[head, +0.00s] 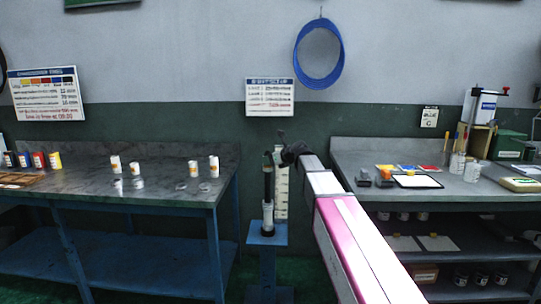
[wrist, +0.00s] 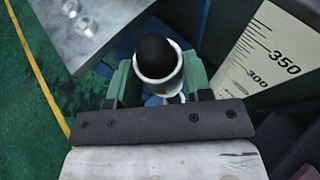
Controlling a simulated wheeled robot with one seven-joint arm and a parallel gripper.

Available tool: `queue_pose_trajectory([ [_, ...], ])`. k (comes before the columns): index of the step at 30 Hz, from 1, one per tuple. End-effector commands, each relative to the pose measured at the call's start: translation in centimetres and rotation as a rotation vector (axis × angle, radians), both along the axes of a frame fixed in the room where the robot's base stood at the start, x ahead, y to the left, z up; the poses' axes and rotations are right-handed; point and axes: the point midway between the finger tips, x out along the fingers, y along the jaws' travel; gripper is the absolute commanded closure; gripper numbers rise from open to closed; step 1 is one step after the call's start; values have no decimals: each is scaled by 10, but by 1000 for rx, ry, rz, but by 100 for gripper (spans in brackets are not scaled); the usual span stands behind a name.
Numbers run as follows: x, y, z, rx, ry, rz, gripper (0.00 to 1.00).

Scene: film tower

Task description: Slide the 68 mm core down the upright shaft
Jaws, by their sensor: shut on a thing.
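The upright shaft (head: 268,186) is black and stands on a blue pedestal (head: 267,236). A white sleeve (head: 267,216) is around its lower part. My gripper (head: 270,158) is at the top of the shaft, small and dark there. In the wrist view, the green fingers of my gripper (wrist: 158,84) are shut on a white ring-shaped core (wrist: 157,84). The shaft's black rounded top (wrist: 157,50) shows within the core's rim, so the core appears to be around the shaft tip. The core's size marking and its lower end are hidden.
A scale board (wrist: 262,65) marked 300 and 350 stands beside the shaft. A left bench (head: 80,207) holds several white cylinders, including one cylinder (head: 193,168). A right bench (head: 430,197) holds trays and jars. A blue hoop (head: 340,60) hangs on the wall.

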Motion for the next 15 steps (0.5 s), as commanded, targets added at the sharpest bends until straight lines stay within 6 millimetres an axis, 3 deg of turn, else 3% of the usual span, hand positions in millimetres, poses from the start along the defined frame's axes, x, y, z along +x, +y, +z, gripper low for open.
queue_pose_trajectory([
  [15,0,0,-54,1,2,0,78],
])
